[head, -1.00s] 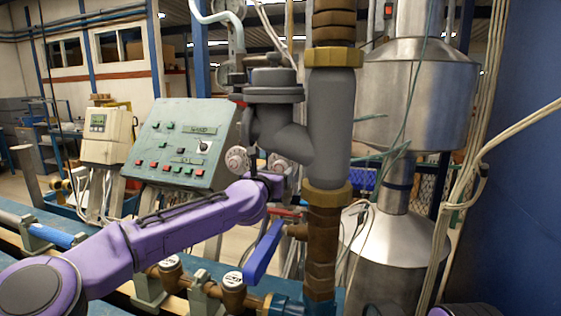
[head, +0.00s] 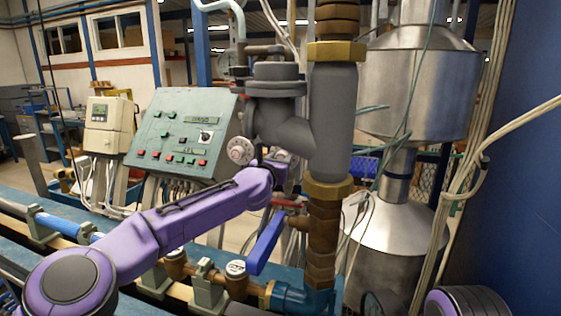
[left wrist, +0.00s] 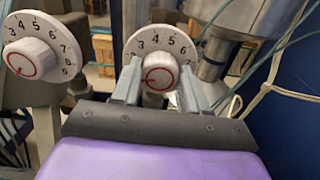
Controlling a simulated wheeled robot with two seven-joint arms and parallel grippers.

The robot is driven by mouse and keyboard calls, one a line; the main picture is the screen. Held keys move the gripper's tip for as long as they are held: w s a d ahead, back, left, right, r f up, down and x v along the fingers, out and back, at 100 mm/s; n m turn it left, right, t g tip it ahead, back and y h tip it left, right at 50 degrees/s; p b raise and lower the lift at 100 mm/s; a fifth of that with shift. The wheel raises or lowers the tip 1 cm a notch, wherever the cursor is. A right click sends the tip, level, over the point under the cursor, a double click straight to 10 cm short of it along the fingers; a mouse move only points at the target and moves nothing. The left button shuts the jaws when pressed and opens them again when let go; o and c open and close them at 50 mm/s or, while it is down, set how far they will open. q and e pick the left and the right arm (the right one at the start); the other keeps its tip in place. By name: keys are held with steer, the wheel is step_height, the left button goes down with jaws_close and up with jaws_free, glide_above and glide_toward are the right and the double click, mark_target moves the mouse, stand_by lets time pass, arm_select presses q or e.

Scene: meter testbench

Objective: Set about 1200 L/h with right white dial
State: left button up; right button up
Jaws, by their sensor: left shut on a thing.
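The right white dial (left wrist: 158,76) fills the middle of the left wrist view. It has a round scale with 3, 4, 5 and 6 readable along the top, and a knob with a red ring and a short red mark toward the left. My left gripper (left wrist: 157,88) is shut on this knob, one finger on each side. The fingers hide parts of the lower scale. In the head view my left gripper (head: 279,168) is small, and it and the pipework hide most of the right dial. My right gripper is out of view.
A second white dial (left wrist: 33,58) stands to the left, also in the head view (head: 240,150). A green control panel (head: 185,130) is behind. A thick grey pipe (head: 332,120) and a blue lever (head: 265,243) stand close to my left arm.

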arm_select(q)
steer(key=shift+d+f+m+p, duration=0.15)
steer(key=shift+m+p, duration=0.3)
steer(key=shift+m, duration=5.05)
steer(key=shift+a+f+m+p, duration=0.15)
steer(key=shift+m+p, duration=0.35)
steer(key=shift+m, duration=5)
steer(key=shift+d+f+m+p, duration=0.15)
steer(key=shift+m+p, duration=0.3)
steer(key=shift+m, duration=5.05)
steer(key=shift+f, duration=0.1)
steer(key=o, duration=1)
steer(key=shift+o, duration=0.3)
steer(key=shift+s+r, duration=0.1)
steer(key=shift+r, duration=0.2)
